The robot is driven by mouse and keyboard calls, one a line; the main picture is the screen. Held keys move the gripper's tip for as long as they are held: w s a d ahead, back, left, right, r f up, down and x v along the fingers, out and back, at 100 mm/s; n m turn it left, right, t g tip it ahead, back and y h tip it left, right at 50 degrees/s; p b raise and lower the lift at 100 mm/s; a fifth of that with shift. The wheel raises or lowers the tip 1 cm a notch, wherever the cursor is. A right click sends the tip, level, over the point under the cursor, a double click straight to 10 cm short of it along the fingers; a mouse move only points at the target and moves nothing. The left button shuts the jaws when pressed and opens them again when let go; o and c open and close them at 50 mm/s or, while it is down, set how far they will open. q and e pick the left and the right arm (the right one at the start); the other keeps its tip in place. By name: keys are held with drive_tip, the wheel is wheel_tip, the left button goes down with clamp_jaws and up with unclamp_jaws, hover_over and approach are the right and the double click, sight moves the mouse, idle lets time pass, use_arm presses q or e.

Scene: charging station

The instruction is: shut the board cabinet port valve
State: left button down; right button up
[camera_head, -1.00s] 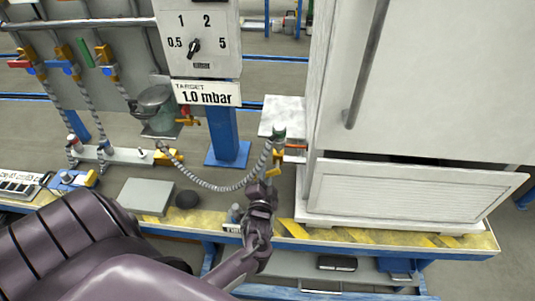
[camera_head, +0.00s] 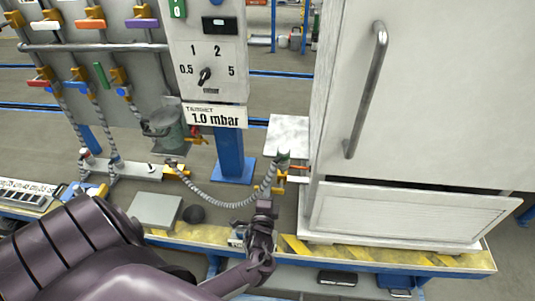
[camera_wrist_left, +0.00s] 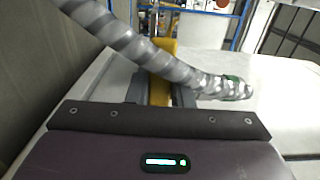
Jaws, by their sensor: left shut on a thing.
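The white board cabinet (camera_head: 415,120) stands at the right of the bench in the head view. A grey ribbed hose (camera_head: 225,203) runs to its port at a green-ended fitting (camera_head: 283,156). Yellow port valve parts (camera_head: 278,189) show just below the fitting, beside my left gripper (camera_head: 265,207). In the left wrist view a yellow handle (camera_wrist_left: 161,68) stands between the fingers of my left gripper (camera_wrist_left: 160,95), which is shut on it. The hose (camera_wrist_left: 150,52) crosses in front of the handle and hides part of it. My right gripper is not in view.
A red-orange handle (camera_head: 298,166) sits near the cabinet port. A gauge panel (camera_head: 207,60) with a dial and a "1.0 mbar" sign stands left of the cabinet.

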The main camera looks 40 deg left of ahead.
use_arm(q)
drive_tip(key=shift+w+r, duration=0.1)
drive_tip(key=c, duration=1.3)
unclamp_jaws()
drive_tip(key=v, duration=0.8)
drive_tip(key=shift+a, duration=0.1)
